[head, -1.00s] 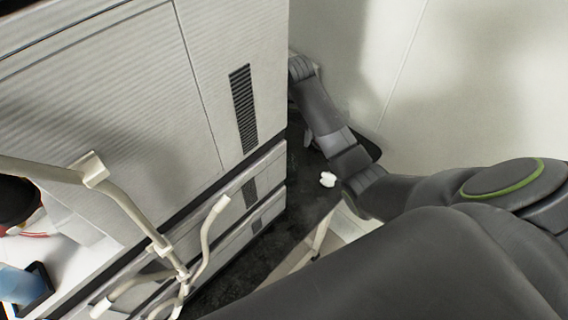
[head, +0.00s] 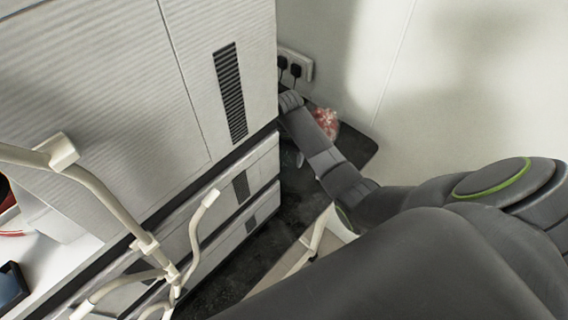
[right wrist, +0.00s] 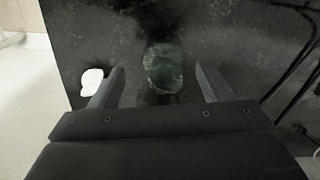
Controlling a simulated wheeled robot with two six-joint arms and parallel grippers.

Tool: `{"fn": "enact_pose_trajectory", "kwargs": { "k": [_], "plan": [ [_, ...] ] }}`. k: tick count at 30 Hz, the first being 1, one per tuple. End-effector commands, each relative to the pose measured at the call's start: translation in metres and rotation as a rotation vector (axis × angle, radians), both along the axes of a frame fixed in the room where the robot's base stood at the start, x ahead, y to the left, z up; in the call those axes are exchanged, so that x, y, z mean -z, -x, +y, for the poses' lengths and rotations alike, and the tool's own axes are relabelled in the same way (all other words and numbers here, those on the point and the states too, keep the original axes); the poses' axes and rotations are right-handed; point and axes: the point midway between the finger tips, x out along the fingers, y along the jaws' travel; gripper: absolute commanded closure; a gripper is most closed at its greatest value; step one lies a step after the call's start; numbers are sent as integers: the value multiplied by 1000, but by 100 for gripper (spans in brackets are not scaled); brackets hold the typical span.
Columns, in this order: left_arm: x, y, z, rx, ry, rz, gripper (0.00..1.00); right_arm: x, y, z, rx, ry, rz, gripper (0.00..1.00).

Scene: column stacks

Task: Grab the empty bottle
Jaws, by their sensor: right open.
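A dark green, see-through bottle (right wrist: 164,68) shows in the right wrist view, seen nearly end on over a black surface (right wrist: 225,38). My right gripper (right wrist: 160,72) is open. Its two fingers stand on either side of the bottle in that view, with gaps on both sides. Whether the bottle is fully between the fingertips or beyond them I cannot tell. In the head view my right arm reaches into the corner beside the pale cabinet, and I cannot make out the bottle or fingers there. My left gripper is not in view.
A white crumpled piece (right wrist: 91,83) lies left of the left finger. In the head view, the ribbed cabinet (head: 120,80) stands close to my arm. A pinkish bag (head: 326,122) lies behind the arm, below a wall socket (head: 294,66). Pale bent tubes (head: 110,200) stand at lower left.

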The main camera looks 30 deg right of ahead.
Motion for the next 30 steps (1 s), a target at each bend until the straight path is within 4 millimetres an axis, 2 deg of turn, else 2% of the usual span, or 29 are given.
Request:
{"fn": "enact_pose_trajectory", "kwargs": {
  "k": [12,21,30],
  "plan": [
    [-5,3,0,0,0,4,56,44,-3,5,0,0,4,28],
    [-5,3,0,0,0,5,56,47,-3,6,-1,0,0,30],
    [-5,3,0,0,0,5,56,47,-3,5,0,0,1,69]
  ]
}}
